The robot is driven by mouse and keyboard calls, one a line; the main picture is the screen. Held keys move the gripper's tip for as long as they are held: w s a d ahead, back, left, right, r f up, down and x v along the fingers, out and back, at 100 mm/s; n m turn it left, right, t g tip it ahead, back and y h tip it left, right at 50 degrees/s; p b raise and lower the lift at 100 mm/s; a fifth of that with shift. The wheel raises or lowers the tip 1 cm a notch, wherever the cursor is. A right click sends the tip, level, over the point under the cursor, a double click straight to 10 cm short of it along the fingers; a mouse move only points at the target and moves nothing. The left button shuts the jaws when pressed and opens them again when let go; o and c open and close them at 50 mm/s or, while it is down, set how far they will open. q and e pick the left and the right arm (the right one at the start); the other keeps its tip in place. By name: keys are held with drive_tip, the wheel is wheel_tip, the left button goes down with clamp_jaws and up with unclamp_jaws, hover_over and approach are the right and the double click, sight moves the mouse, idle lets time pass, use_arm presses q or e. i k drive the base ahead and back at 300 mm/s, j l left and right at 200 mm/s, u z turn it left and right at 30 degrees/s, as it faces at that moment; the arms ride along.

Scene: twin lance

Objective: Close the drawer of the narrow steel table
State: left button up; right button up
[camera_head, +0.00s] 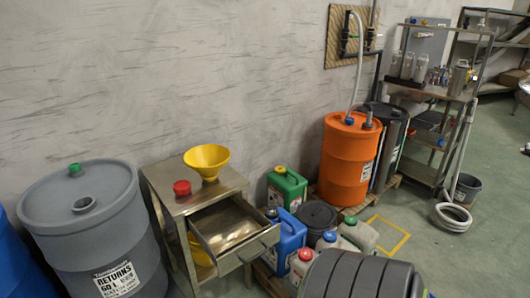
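The narrow steel table (168,186) stands against the wall, left of centre. The drawer front (250,248) has a small handle. A yellow funnel (207,160) and a red cap-like object (182,188) sit on the table top. Neither of my grippers is in view.
A grey drum (95,235) stands close to the table's left side. A green canister (286,188), a blue canister (287,240) and other containers crowd its right side. A dark ribbed object (360,277) fills the bottom foreground.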

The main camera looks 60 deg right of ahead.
sight(232, 232)
drive_tip(key=z, duration=1.65)
